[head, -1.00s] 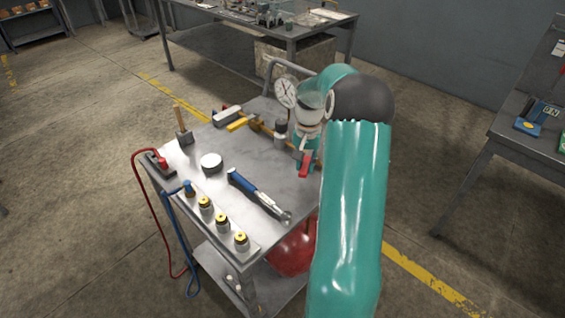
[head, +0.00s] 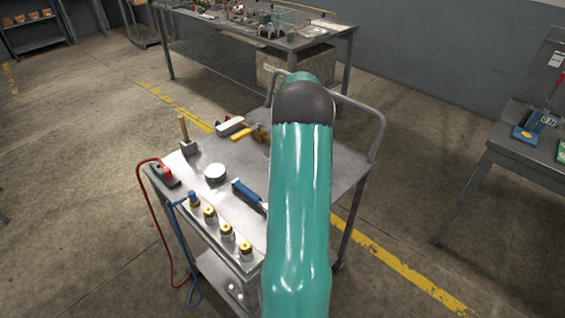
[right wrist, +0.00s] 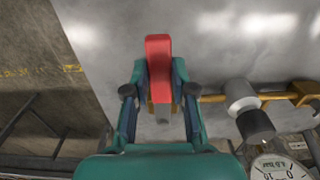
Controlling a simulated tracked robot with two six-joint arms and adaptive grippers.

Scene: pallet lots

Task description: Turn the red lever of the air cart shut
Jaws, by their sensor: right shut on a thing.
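The air cart (head: 345,172) is a grey metal trolley in the middle of the head view. Its red lever (right wrist: 158,55) shows in the right wrist view, lying across the line of the brass pipe (right wrist: 212,98). My right gripper (right wrist: 160,72) is shut on the lever, one finger on each side. The valve body under the lever is partly hidden by the fingers. In the head view my right arm hides the lever, the gauge and my right gripper. My left gripper is in neither current view.
In the right wrist view, a grey fitting with a dark end (right wrist: 242,98) and a round gauge (right wrist: 278,168) sit right of the gripper. On the cart are a blue-handled tool (head: 247,194), a mallet (head: 187,142), a white disc (head: 215,173) and several yellow-topped fittings (head: 227,232).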

